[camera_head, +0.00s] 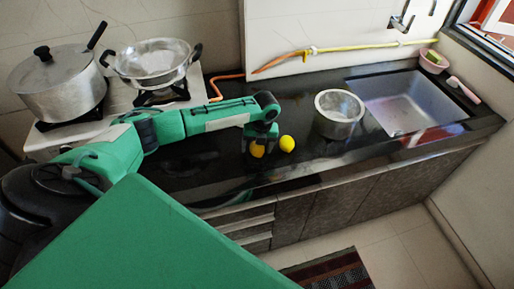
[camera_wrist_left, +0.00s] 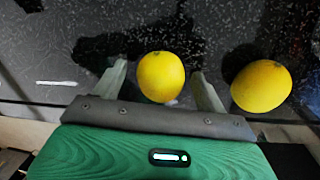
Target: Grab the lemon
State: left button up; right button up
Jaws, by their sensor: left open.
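Two yellow lemons rest on the black countertop (camera_head: 190,172). In the head view one lemon (camera_head: 257,150) is partly hidden under my left gripper (camera_head: 260,148), and the other lemon (camera_head: 287,143) lies just right of it. In the left wrist view the first lemon (camera_wrist_left: 161,77) sits between the two fingers of my left gripper (camera_wrist_left: 162,80), with a gap to each finger. The second lemon (camera_wrist_left: 261,86) lies outside the right-hand finger. My left gripper is open and points down at the counter. My right gripper is not in view.
A metal pot (camera_head: 339,114) stands right of the lemons, before the sink (camera_head: 405,103). A stove at the left holds a lidded pot (camera_head: 60,85) and a wide pan (camera_head: 153,62). A yellow hose (camera_head: 350,48) runs along the back wall. The counter's front edge is close to the lemons.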

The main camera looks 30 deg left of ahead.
pick_arm(q)
jog(key=c, duration=1.1)
jog(key=shift+r, duration=0.15)
